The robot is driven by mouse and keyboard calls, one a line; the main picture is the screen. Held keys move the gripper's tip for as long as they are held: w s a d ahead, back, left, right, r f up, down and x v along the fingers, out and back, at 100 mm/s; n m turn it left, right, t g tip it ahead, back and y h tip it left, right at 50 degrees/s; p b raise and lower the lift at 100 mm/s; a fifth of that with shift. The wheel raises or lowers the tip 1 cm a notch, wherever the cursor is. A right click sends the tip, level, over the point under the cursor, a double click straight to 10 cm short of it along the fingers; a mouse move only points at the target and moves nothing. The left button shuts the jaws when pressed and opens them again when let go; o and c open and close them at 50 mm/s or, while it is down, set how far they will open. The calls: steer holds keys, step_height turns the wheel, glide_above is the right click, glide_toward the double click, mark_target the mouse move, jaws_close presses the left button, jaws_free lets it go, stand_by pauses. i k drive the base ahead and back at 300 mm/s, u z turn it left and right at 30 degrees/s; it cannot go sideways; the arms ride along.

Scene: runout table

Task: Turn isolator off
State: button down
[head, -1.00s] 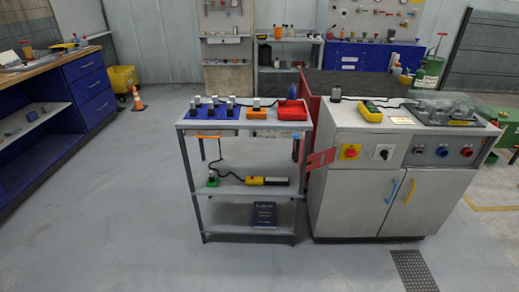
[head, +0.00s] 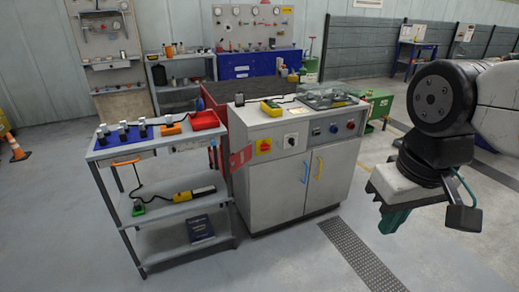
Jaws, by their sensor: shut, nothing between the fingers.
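A yellow plate with a red rotary knob (head: 264,146), which looks like the isolator, is on the upper left of the grey cabinet's (head: 258,190) front in the head view. A white plate with a black rotary knob (head: 291,140) is just right of it. The angle of either knob is too small to read surely. My gripper (head: 394,220) is at the right of the head view, pointing down, with greenish fingers that are shut and empty. It is well to the right of the cabinet and touches nothing.
A grey trolley (head: 190,213) with switches and a red tray (head: 204,120) stands left of the cabinet. A red panel (head: 241,158) sits between them. The floor in front is clear, with a dark grating (head: 360,256).

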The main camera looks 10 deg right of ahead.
mark_target(264, 147)
steer(key=k, duration=0.65)
steer(key=u, duration=0.45)
steer(key=i, duration=1.25)
steer(key=z, duration=0.65)
